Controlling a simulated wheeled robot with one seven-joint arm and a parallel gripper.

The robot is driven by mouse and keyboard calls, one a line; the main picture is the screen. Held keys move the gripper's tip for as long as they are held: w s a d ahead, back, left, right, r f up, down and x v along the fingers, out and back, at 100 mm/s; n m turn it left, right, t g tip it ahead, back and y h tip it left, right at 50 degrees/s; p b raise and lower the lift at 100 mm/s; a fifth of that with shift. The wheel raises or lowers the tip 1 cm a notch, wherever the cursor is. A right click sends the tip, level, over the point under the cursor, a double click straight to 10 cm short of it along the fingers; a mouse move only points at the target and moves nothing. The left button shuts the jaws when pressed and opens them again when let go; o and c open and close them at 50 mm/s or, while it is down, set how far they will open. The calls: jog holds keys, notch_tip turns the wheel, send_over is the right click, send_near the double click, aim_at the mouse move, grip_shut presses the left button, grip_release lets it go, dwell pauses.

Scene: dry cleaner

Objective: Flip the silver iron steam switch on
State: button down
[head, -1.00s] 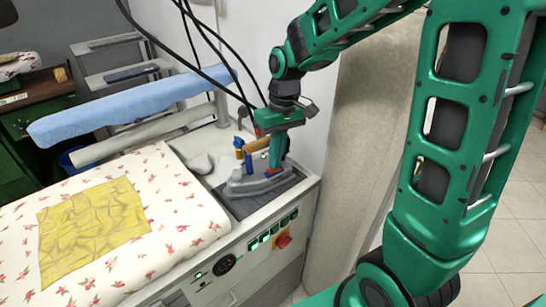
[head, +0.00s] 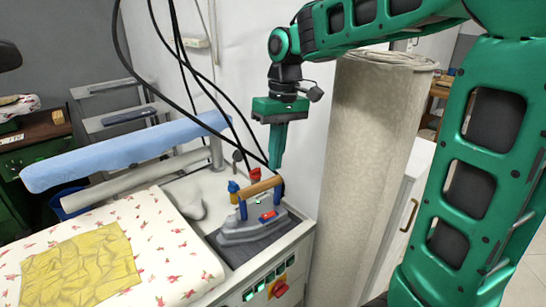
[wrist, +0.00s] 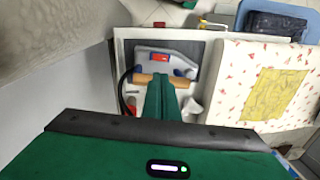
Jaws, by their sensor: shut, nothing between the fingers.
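The silver iron (head: 243,230) stands on a dark rest pad (head: 232,254) at the right end of the pressing table. It has a tan handle (head: 262,186) on blue posts. A small red switch (head: 268,216) with blue beside it sits on its near side, and a small green light (head: 258,201) shows below the handle. The wrist view also shows the iron (wrist: 167,48) and the red switch (wrist: 159,57). My gripper (head: 276,166) is shut and empty, pointing down above the iron's handle, apart from it. I cannot tell the switch's position for certain.
A floral padded board (head: 170,225) with a yellow cloth (head: 80,265) lies to the left. A blue sleeve board (head: 125,155) is behind it. Black cables (head: 215,85) hang near the wall. A rolled carpet (head: 365,170) stands to the right.

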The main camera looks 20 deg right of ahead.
dwell(0.4)
jog(key=s+d+f+m, duration=0.3)
jog(key=s+d, duration=0.2)
jog(key=s, duration=0.3)
jog(key=s+d+f+m, duration=0.3)
jog(key=s+d, duration=0.2)
jog(key=s, duration=0.3)
jog(key=s+d+f+m+h, duration=0.1)
jog(key=s+d+f+m, duration=0.1)
jog(key=s+d, duration=0.3)
jog(key=s+f, duration=0.1)
jog(key=s, duration=0.2)
jog(key=shift+s+m, duration=0.3)
jog(key=shift+m, duration=0.1)
jog(key=shift+f, duration=0.1)
